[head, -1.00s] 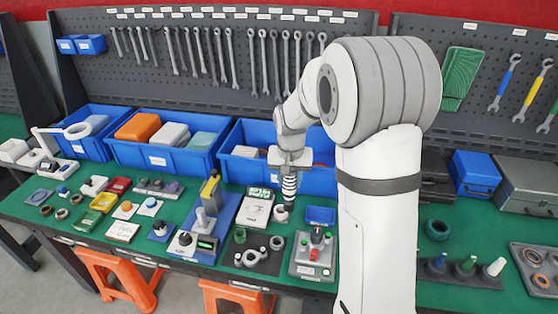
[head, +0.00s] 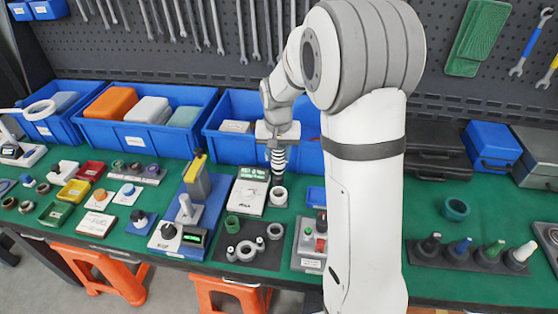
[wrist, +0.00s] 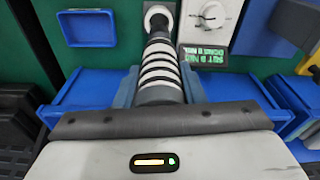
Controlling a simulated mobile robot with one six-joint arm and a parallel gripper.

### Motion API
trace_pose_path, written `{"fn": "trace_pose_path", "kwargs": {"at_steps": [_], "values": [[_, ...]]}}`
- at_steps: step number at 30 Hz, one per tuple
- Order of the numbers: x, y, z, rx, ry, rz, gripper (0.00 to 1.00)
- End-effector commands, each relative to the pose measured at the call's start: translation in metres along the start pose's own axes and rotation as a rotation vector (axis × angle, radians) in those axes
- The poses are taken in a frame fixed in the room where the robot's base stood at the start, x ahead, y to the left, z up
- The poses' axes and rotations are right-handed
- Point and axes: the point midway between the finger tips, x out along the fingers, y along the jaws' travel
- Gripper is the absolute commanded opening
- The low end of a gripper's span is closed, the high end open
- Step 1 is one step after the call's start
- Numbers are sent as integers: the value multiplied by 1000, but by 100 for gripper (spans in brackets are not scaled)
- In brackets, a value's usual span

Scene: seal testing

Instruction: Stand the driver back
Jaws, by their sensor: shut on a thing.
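The driver (head: 278,163), a black shaft with white bands, is held upright by my gripper (head: 278,143). In the wrist view the driver (wrist: 160,68) lies between the two grey-blue fingers of my gripper (wrist: 160,88), which are shut on it. Its lower end meets a small white round holder (head: 278,195) with a dark opening. The holder also shows at the top of the wrist view (wrist: 158,14). I cannot tell whether the tip is inside the opening or just above it.
A white meter box (head: 250,196) stands close left of the holder, and a blue tray (head: 316,196) close right. A grey control box (head: 309,250) is in front. Blue bins (head: 224,148) stand behind.

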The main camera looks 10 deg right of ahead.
Motion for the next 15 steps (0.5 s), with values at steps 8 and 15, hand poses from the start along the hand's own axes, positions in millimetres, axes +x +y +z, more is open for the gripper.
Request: {"fn": "trace_pose_path", "kwargs": {"at_steps": [8,15], "values": [[14,1,1,1,2,0,8],[32,1,3,2,2,0,8]]}}
